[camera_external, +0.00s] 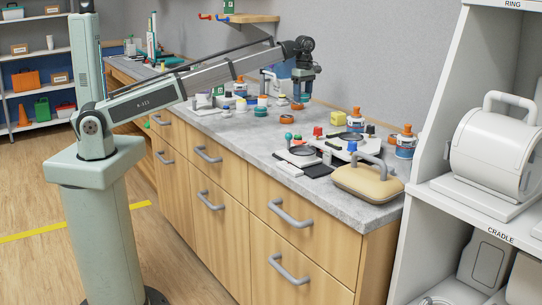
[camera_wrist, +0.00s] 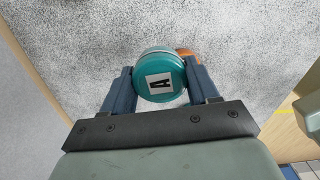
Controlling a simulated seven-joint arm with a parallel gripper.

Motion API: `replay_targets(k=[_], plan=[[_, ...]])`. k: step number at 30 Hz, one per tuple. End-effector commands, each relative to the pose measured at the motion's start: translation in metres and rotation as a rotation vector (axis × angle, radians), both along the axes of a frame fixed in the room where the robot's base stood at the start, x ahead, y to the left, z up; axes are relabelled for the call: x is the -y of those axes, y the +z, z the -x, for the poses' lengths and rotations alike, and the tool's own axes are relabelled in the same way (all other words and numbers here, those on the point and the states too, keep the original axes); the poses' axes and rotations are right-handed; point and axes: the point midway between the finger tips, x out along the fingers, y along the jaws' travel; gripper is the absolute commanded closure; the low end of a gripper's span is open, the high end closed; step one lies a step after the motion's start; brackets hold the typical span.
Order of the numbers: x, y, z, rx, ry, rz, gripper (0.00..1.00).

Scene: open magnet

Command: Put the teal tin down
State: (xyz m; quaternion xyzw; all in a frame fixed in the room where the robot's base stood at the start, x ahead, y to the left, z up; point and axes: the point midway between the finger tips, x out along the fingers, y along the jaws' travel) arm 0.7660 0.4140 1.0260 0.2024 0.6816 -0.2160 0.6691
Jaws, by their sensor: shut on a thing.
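The teal tin (camera_wrist: 160,76), round with a white label marked "A", sits between the two fingers of my gripper (camera_wrist: 160,88) in the wrist view. Both fingers touch its sides, and my gripper is shut on it. In the external view my gripper (camera_external: 302,92) points down above the grey countertop (camera_external: 225,125), towards the back. I cannot make out the held tin clearly there. Whether it touches the counter is hard to tell. An orange item (camera_wrist: 184,52) is partly hidden behind the tin.
Several small jars and lids stand left of my gripper, including a green-topped one (camera_external: 261,111). A yellow cube (camera_external: 337,119), orange-capped bottles (camera_external: 405,142) and a tan case (camera_external: 366,184) stand to the right. Bare counter shows around the tin in the wrist view.

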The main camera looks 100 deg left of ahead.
Motion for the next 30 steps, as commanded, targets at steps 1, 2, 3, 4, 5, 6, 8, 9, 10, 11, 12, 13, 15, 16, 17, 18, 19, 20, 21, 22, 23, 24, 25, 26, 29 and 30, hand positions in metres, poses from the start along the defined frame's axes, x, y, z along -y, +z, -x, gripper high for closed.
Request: replay_targets(k=[1,2,3,4,5,6,8,9,10,11,12,13,15,16,17,18,19,20,21,22,23,24,25,26,29,30], plan=[[-0.028,0.003,-0.015,-0.003,0.017,0.002,0.71],[-0.04,0.003,-0.019,-0.003,0.023,0.002,0.71],[-0.053,0.004,-0.028,-0.003,0.021,0.003,0.71],[-0.063,0.005,-0.033,-0.003,0.019,0.003,0.71],[-0.07,0.005,-0.041,0.0,0.011,0.002,0.71],[-0.078,0.006,-0.05,0.002,-0.005,0.001,0.71],[-0.085,0.008,-0.063,0.005,-0.035,-0.001,0.71],[-0.088,0.01,-0.068,0.009,-0.058,-0.002,0.71],[-0.09,0.011,-0.072,0.012,-0.075,-0.004,0.71],[-0.091,0.011,-0.073,0.015,-0.097,-0.005,0.71],[-0.091,0.011,-0.073,0.018,-0.121,-0.008,0.71],[-0.09,0.011,-0.072,0.021,-0.137,-0.009,0.71],[-0.09,0.01,-0.072,0.023,-0.164,-0.011,0.71],[-0.09,0.009,-0.072,0.024,-0.171,-0.012,0.71],[-0.09,0.008,-0.072,0.024,-0.177,-0.012,0.71],[-0.09,0.006,-0.072,0.024,-0.183,-0.011,0.71],[-0.089,0.003,-0.072,0.023,-0.186,-0.011,0.71],[-0.089,0.0,-0.071,0.023,-0.187,-0.01,0.71],[-0.089,-0.005,-0.071,0.023,-0.188,-0.01,0.71],[-0.089,-0.009,-0.071,0.023,-0.188,-0.01,0.71],[-0.089,-0.013,-0.071,0.023,-0.187,-0.01,0.71],[-0.089,-0.02,-0.071,0.023,-0.187,-0.01,0.71],[-0.089,-0.025,-0.071,0.023,-0.187,-0.01,0.71],[-0.089,-0.03,-0.071,0.023,-0.187,-0.01,0.71],[-0.089,-0.045,-0.071,0.023,-0.186,-0.01,0.71],[-0.089,-0.049,-0.071,0.023,-0.186,-0.011,0.71]])
